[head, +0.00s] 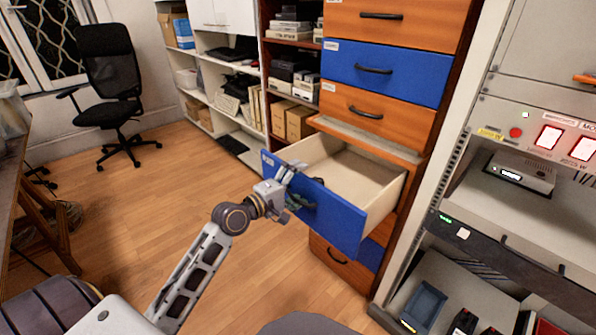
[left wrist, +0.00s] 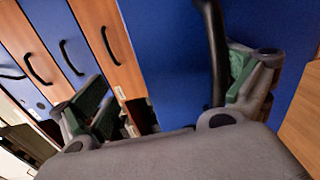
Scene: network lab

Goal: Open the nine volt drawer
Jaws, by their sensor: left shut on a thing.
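A drawer with a blue front (head: 340,222) is pulled well out of the orange and blue cabinet. Its pale inside (head: 352,178) shows and looks empty. The small label (head: 268,160) on its front is too small to read. My left gripper (head: 295,198) is at the left half of this front, shut on its dark handle. In the left wrist view the black handle (left wrist: 214,50) runs between my fingers (left wrist: 165,95), close to the right one, against the blue front. My right gripper is not in view.
Shut drawers with dark handles sit above, including a blue one (head: 383,72); a lower orange one (head: 338,257) is below. An equipment rack (head: 440,215) stands close on the right. Shelves (head: 240,125) stand behind, and the floor (head: 150,200) left of the drawer is clear.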

